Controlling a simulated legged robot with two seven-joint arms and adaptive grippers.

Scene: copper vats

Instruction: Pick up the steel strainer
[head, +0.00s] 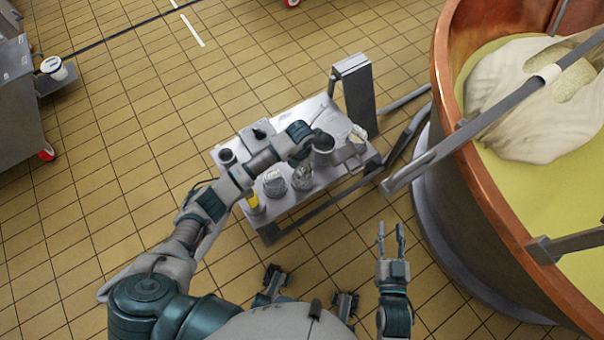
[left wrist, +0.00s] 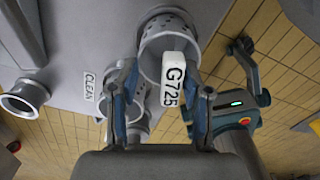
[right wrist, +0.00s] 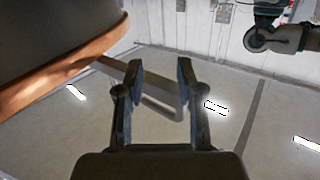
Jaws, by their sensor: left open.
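A steel strainer (left wrist: 177,42), a perforated cup with a white tag reading G725 (left wrist: 173,85), lies ahead of my left gripper in the left wrist view. My left gripper (left wrist: 160,82) is open, with the tag showing between its fingers; I cannot tell whether they touch it. A second perforated steel cup (left wrist: 138,98) is partly hidden behind the left finger. In the head view my left gripper (head: 307,150) is over the steel table, its fingers mostly hidden by my wrist. A steel cup (head: 323,143) stands beside it. My right gripper (head: 390,236) is open and empty, off the table's right side.
The steel table (head: 318,203) also holds a yellow item (head: 253,203), a dark-mouthed cup (head: 227,156) and metal vessels (head: 275,185). A CLEAN label (left wrist: 88,88) is on its top. A copper vat (head: 455,150) stands at right.

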